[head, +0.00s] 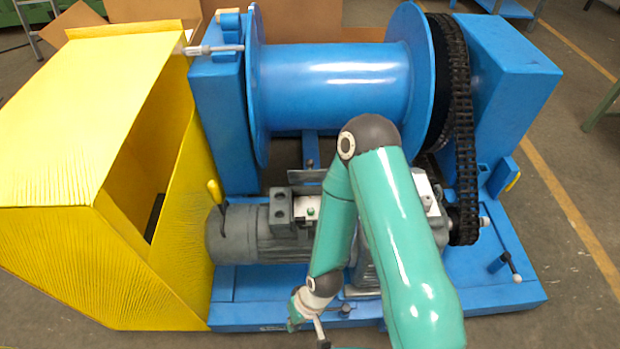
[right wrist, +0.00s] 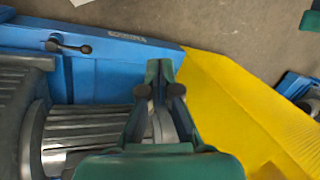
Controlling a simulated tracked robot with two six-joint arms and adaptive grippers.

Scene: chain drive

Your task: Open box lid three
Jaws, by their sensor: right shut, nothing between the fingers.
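My right arm comes in from the bottom right of the head view and bends down to its wrist at the front edge of the blue base. My right gripper (right wrist: 159,66) is shut and empty in the right wrist view, with its fingertips above the blue base near the yellow box. A large yellow box (head: 70,250) stands at the left of the head view, with an opening in its right side under a sloped top panel (head: 85,110). Its yellow side also fills the right of the wrist view (right wrist: 245,105). I cannot tell which lid is number three. My left gripper is out of view.
A blue drum (head: 335,85) with a black chain (head: 462,130) stands on the blue base (head: 480,300). A grey motor (head: 250,235) lies beside the yellow box. Small dark handles sit on the base, one at right (head: 507,267). Open floor lies at right.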

